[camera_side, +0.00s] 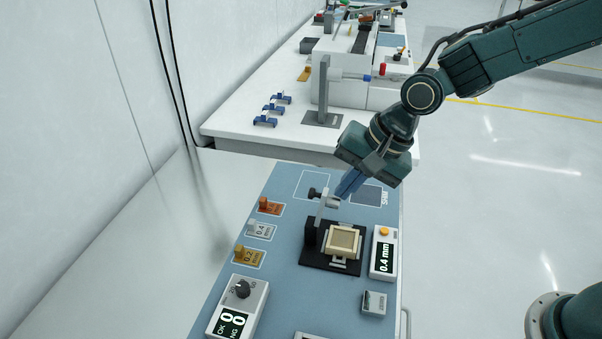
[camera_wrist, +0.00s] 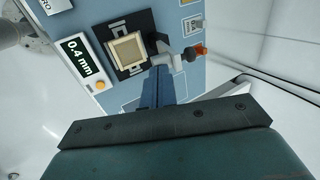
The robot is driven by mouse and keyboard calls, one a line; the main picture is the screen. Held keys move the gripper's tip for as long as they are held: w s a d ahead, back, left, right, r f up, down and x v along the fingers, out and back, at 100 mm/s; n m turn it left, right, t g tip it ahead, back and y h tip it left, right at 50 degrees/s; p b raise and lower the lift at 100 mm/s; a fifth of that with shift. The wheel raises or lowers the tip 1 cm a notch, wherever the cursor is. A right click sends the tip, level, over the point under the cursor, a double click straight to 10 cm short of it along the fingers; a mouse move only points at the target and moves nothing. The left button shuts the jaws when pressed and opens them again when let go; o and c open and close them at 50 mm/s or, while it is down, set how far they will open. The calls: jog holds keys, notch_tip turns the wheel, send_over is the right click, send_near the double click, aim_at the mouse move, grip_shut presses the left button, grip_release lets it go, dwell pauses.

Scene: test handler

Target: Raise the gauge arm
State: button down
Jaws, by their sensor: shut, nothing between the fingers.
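The gauge arm (camera_side: 322,207) is a light grey bar with a dark knob and a short grey cylinder near its top. In the side view it stands roughly upright from a black post (camera_side: 311,232), and the square tan nest (camera_side: 343,240) beside it is uncovered. My gripper (camera_side: 341,195) is shut and empty, its blue fingers pointing down at the arm's upper end. In the wrist view the fingertips (camera_wrist: 159,68) are right by the grey arm (camera_wrist: 167,60); I cannot tell whether they touch. The nest (camera_wrist: 127,48) shows uncovered there too.
A readout showing 0.4 mm (camera_side: 384,254) stands right of the nest. Orange, grey and yellow tabs (camera_side: 264,204) line the blue panel's left side. A dial box (camera_side: 240,305) is at the front. A grey upright stand (camera_side: 323,90) is on the table behind.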

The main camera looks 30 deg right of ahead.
jog(key=shift+w+a, duration=0.25)
jog(key=shift+w+a+r, duration=0.1)
jog(key=shift+w+a+r, duration=0.25)
jog(key=shift+w+a, duration=0.45)
jog(key=shift+s+d, duration=0.6)
jog(key=v, duration=1.1)
jog(key=shift+s+d, duration=0.15)
